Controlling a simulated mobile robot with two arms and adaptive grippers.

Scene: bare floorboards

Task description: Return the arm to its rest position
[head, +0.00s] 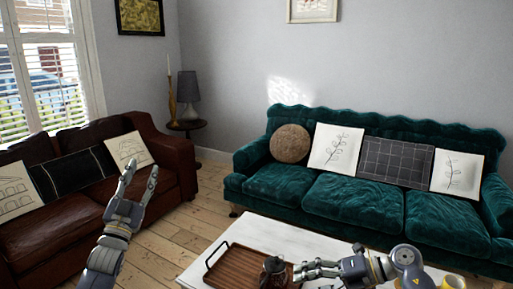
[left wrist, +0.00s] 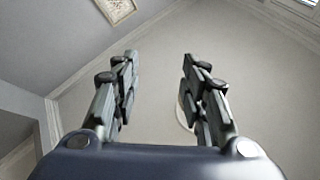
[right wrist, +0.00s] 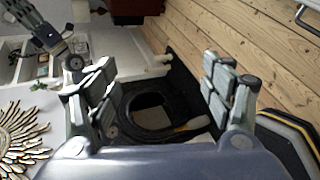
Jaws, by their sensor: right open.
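My left gripper (head: 140,176) is raised in front of the brown sofa in the head view, fingers pointing up. In the left wrist view its fingers (left wrist: 160,75) stand apart with nothing between them, against wall and ceiling. My right gripper (head: 303,270) is at the bottom of the head view, over the white table (head: 255,228), pointing left. A dark rounded object (head: 274,267) on the wooden tray (head: 238,262) is close to its fingertips; I cannot tell whether they touch. In the right wrist view its fingers (right wrist: 158,85) are wide apart and hold nothing.
The brown sofa (head: 165,150) with cushions is left, the green sofa (head: 355,205) behind the table. A side table (head: 187,126) with a lamp stands in the corner. Bare floorboards (head: 180,235) lie between.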

